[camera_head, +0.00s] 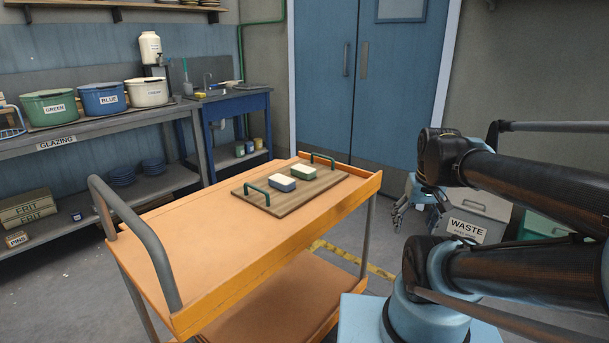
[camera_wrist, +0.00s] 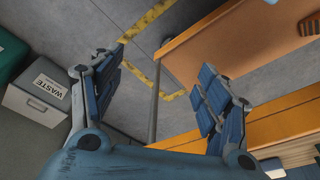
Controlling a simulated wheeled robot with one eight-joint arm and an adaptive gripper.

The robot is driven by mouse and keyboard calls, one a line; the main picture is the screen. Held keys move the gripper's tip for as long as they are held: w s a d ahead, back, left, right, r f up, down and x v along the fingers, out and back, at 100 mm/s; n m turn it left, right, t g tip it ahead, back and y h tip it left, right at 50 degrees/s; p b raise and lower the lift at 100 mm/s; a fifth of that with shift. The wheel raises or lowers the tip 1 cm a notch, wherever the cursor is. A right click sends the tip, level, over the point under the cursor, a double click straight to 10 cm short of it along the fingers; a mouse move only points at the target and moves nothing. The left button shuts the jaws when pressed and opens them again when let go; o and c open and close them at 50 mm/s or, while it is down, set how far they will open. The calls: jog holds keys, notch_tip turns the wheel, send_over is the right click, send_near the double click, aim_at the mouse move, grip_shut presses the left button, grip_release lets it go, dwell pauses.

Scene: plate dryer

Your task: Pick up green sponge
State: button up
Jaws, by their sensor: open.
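The green sponge (camera_head: 303,173), a small block with a pale top and green lower part, lies on a wooden board (camera_head: 287,204) with two green handles. A similar blue sponge (camera_head: 282,183) lies just in front and to the left of it. The board rests on the orange cart (camera_head: 200,213). My gripper (camera_head: 407,207) is off the cart's right side, apart from the sponges. In the wrist view my gripper (camera_wrist: 160,85) has its fingers wide apart with nothing between them. I cannot make out the green sponge in the wrist view.
The cart has a grey push handle (camera_head: 135,235) at left and raised side rims. A grey waste bin (camera_head: 468,215) stands on the floor behind my arm. A shelf with labelled tubs (camera_head: 100,98) and a blue sink bench (camera_head: 235,100) are behind the cart. The board's surroundings are clear.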

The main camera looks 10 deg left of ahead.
jog(key=w+a+r+n+y, duration=0.1)
jog(key=w+a+r+n, duration=0.3)
jog(key=w+a+r, duration=0.5)
jog(key=w+a+r+n+y, duration=0.2)
jog(key=w+a+r+n, duration=0.3)
jog(key=w+a, duration=0.8)
jog(key=n, duration=0.2)
send_over(305, 168)
jog(key=d, duration=0.2)
jog(key=f, duration=0.9)
jog(key=shift+s, duration=0.35)
jog(key=x, duration=0.4)
jog(key=shift+a, duration=0.3)
jog(key=shift+a+f+y, duration=0.2)
jog(key=shift+f+y, duration=0.1)
jog(key=shift+f, duration=0.3)
jog(key=shift+f, duration=0.2)
jog(key=c, duration=1)
